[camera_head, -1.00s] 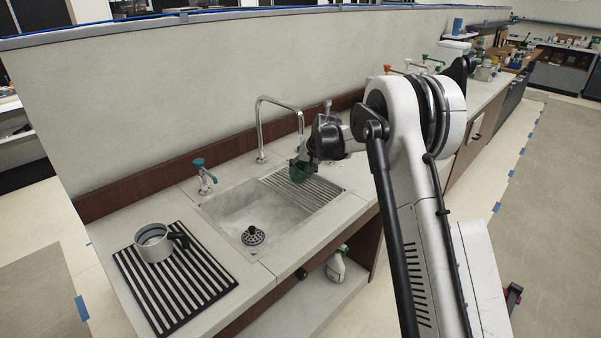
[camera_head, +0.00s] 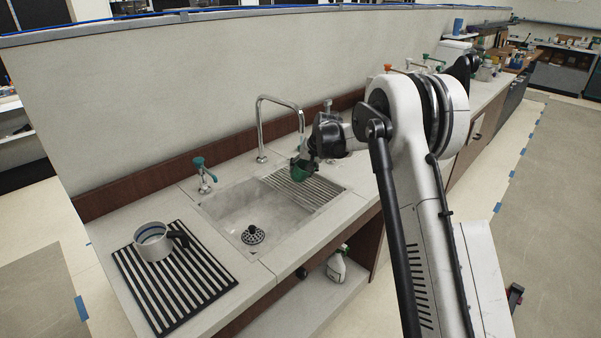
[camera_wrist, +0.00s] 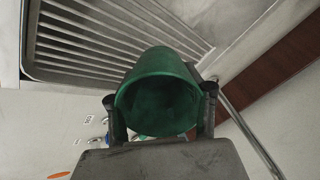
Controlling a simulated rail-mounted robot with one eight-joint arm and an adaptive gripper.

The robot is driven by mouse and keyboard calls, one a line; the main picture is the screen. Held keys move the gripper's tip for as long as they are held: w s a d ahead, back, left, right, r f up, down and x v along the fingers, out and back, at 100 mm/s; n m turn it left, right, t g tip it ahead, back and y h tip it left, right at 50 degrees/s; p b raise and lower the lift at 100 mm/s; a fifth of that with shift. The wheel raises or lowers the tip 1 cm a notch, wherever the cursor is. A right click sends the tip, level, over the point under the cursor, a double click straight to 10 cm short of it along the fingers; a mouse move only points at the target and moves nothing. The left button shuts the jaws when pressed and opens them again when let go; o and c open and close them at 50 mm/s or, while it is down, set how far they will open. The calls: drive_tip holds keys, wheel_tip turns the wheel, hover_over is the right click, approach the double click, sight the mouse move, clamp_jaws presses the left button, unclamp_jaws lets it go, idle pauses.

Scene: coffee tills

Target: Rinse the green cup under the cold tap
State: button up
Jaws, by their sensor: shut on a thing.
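The green cup (camera_head: 303,170) is held by my gripper (camera_head: 314,158) above the ribbed drain rack at the sink's right side. It is just below the end of the tall curved spout (camera_head: 262,125). In the wrist view, the green cup (camera_wrist: 158,100) sits between the two fingers of my gripper (camera_wrist: 160,108), its round opening facing the camera. The inside looks dark; I cannot tell whether it holds water. No water stream is clearly visible. A tap with a teal knob (camera_head: 203,174) stands left of the spout. Which tap is cold cannot be told.
The sink basin (camera_head: 233,205) has a black strainer (camera_head: 253,235) in it. A grey-white mug (camera_head: 151,238) stands on a striped mat (camera_head: 172,296) at the left. A spray bottle (camera_head: 337,264) is on the shelf below. A wall runs behind the counter.

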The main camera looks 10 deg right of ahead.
idle(0.4)
drive_tip(key=shift+d, duration=0.45)
drive_tip(key=shift+s, duration=0.15)
drive_tip(key=shift+s+a+b, duration=0.2)
drive_tip(key=shift+s+b, duration=0.2)
drive_tip(key=shift+s, duration=0.9)
drive_tip(key=shift+s+a+b, duration=0.15)
drive_tip(key=shift+s+b, duration=0.25)
drive_tip(key=shift+s, duration=0.9)
drive_tip(key=shift+s+a+b, duration=0.2)
drive_tip(key=shift+s+b, duration=0.2)
drive_tip(key=shift+s, duration=0.9)
drive_tip(key=shift+r, duration=0.1)
drive_tip(key=s+r+p, duration=0.1)
drive_tip(key=s+r, duration=0.3)
drive_tip(key=s, duration=0.1)
drive_tip(key=shift+a, duration=0.35)
drive_tip(key=shift+f, duration=0.1)
